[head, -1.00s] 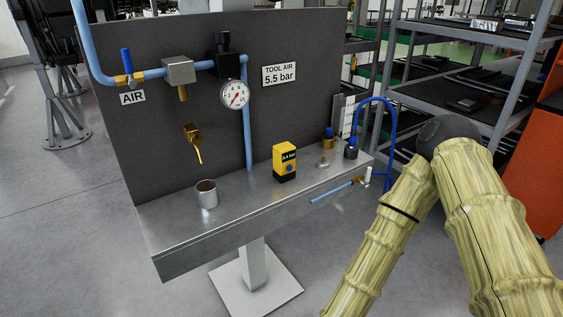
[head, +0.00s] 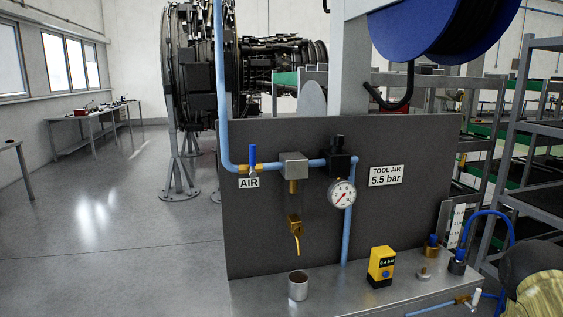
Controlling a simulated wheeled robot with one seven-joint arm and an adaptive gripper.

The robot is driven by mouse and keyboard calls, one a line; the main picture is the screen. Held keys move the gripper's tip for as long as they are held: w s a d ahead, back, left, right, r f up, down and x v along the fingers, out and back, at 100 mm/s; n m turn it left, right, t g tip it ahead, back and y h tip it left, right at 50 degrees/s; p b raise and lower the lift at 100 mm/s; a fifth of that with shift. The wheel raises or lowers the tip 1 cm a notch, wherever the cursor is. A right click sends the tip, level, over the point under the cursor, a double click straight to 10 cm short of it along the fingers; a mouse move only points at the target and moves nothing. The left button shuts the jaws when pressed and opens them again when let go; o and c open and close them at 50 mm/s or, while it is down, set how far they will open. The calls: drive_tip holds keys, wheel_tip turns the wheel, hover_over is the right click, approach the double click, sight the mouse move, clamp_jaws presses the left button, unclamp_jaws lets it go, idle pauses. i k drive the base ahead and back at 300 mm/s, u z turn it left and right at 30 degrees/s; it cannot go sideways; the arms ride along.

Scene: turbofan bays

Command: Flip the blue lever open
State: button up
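The blue lever (head: 253,155) stands upright on a brass valve (head: 250,169) in the light-blue air pipe, just above the AIR label (head: 249,183). It sits at the left part of the dark grey panel (head: 270,230). Its handle looks crosswise to the horizontal pipe run. A gauge (head: 342,194) hangs to the right on the same line, its needle hard to read. My gripper is out of view; only part of my sleeved arm shows at the lower right corner, well away from the lever.
The steel shelf (head: 340,296) below the panel holds a metal cup (head: 298,285), a yellow meter (head: 382,266) and small brass fittings. A blue hose (head: 489,213) loops at its right end. A large blue reel (head: 440,28) hangs above. Floor to the left is open.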

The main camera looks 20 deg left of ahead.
sight(253, 155)
drive_tip(key=k, duration=1.25)
drive_tip(key=u, duration=0.85)
drive_tip(key=i, duration=1.1)
drive_tip(key=z, duration=0.3)
